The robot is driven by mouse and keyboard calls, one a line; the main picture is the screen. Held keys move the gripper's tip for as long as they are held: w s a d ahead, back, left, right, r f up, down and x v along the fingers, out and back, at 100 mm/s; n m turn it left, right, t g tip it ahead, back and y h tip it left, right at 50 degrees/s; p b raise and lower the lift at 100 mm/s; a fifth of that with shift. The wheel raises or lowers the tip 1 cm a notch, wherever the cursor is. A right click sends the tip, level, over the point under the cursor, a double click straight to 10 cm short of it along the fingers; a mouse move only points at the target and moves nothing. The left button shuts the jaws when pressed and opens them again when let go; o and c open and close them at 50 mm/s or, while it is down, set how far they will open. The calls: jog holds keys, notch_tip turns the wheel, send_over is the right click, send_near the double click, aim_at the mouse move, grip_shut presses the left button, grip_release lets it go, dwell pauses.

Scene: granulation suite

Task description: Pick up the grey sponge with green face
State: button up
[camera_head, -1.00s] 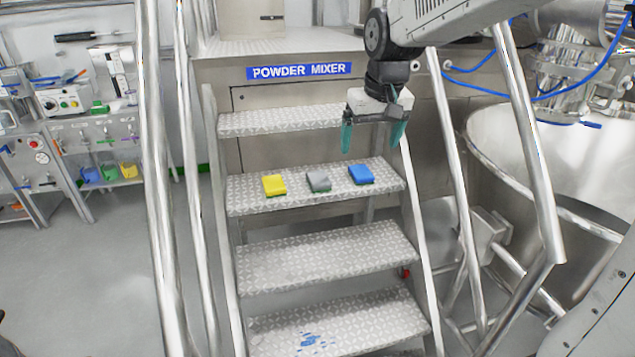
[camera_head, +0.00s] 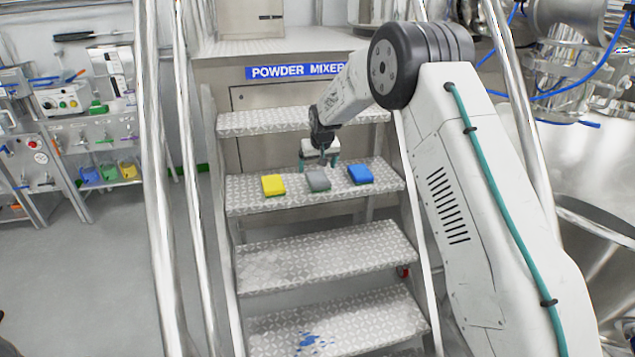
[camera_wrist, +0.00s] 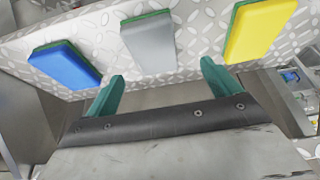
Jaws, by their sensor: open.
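The grey sponge (camera_head: 318,181) lies on a metal step between a yellow sponge (camera_head: 273,185) and a blue sponge (camera_head: 360,174). In the wrist view the grey sponge (camera_wrist: 150,43) shows a thin green edge along its far side.
The blue sponge (camera_wrist: 66,66) and yellow sponge (camera_wrist: 259,29) flank the grey one with small gaps. The diamond-plate step (camera_head: 240,202) has handrails (camera_head: 197,200) at its sides. A higher step (camera_head: 262,122) is behind. A blue stain (camera_head: 308,340) marks a lower step.

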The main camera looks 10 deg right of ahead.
aim_at(318, 178)
jog(key=x, duration=0.3)
jog(key=d+x, duration=0.1)
jog(key=x, duration=0.1)
jog(key=shift+s+f, duration=0.2)
jog(key=shift+s, duration=0.1)
jog(key=shift+w+a+f, duration=0.1)
jog(key=shift+w+f, duration=0.1)
jog(key=shift+f, duration=0.1)
jog(key=shift+f, duration=0.25)
jog(key=c, duration=1)
